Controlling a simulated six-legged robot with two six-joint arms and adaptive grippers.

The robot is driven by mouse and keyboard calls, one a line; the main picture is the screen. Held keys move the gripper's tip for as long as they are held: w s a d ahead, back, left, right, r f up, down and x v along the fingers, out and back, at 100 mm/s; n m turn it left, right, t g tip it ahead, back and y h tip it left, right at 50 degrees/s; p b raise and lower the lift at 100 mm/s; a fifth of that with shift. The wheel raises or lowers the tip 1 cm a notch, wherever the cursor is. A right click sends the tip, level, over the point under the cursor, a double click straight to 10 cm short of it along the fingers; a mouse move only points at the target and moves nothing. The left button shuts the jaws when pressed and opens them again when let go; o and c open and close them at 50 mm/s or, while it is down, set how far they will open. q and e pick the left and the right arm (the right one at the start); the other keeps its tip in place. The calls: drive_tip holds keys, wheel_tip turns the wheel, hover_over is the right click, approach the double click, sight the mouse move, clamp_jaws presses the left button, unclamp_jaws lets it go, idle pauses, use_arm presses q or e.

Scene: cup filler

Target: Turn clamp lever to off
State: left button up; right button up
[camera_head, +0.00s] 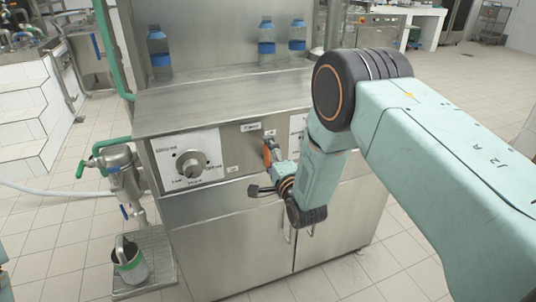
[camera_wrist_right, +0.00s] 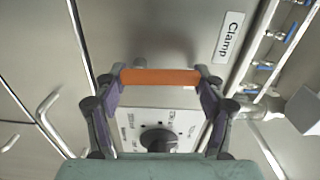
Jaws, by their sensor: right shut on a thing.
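The orange clamp lever (camera_head: 267,152) is on the steel front panel of the machine, below a small label (camera_head: 251,127). In the right wrist view the orange lever (camera_wrist_right: 160,77) lies crosswise between my fingertips, and the word "Clamp" is on a label (camera_wrist_right: 229,38) beside it. My right gripper (camera_head: 264,172) is at the panel, shut on the lever; its fingers also show in the wrist view (camera_wrist_right: 158,90). The lever's pivot and its exact setting cannot be made out. My left gripper is not in view.
A round knob (camera_head: 190,163) on a white plate sits left of the lever. Bottles with blue bands (camera_head: 159,53) stand on the steel top. A pipe with a green valve handle (camera_head: 111,142) is at left, above a metal cup (camera_head: 131,268) on a grate. Cabinet handles (camera_head: 287,226) project below.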

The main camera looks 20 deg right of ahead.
drive_tip(key=shift+m, duration=0.3)
idle(0.4)
drive_tip(key=o, duration=1.2)
drive_tip(key=shift+s, duration=0.1)
drive_tip(key=s, duration=1.2)
drive_tip(key=shift+d, duration=0.25)
drive_tip(key=shift+w, duration=0.15)
